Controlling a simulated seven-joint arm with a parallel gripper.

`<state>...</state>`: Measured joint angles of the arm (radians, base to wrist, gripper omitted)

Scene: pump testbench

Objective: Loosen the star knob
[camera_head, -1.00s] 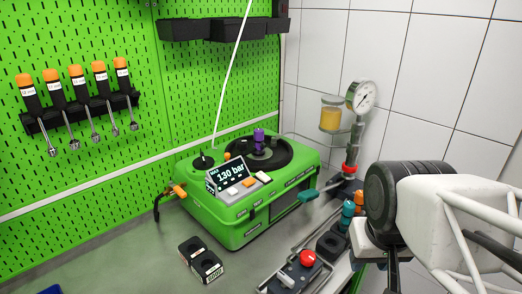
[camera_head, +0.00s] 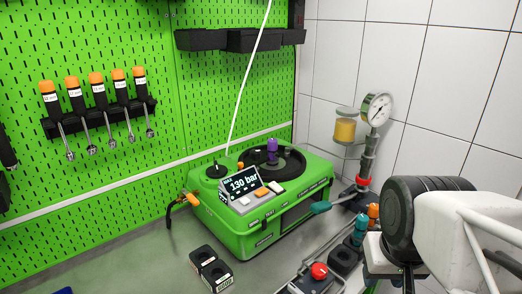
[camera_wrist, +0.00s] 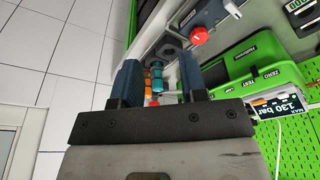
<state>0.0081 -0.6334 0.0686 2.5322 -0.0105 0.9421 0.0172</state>
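No knob is clearly star-shaped at this size. A red round knob (camera_head: 319,271) sits on a dark block at the bottom of the head view. It also shows near the top of the wrist view (camera_wrist: 199,36). A dark angular knob or block (camera_head: 344,260) lies beside it, and a similar dark shape shows in the wrist view (camera_wrist: 168,52). A small black knob (camera_head: 216,170) sits on top of the green tester (camera_head: 255,241). My gripper (camera_wrist: 160,72) has its two blue-grey fingers spread apart, with nothing visibly held. The red knob lies beyond the fingertips.
Teal and orange fittings (camera_head: 361,231) stand near my wrist. A pressure gauge (camera_head: 377,109) and a yellow-filled jar (camera_head: 344,128) stand behind. Orange-handled tools (camera_head: 96,78) hang on the green pegboard.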

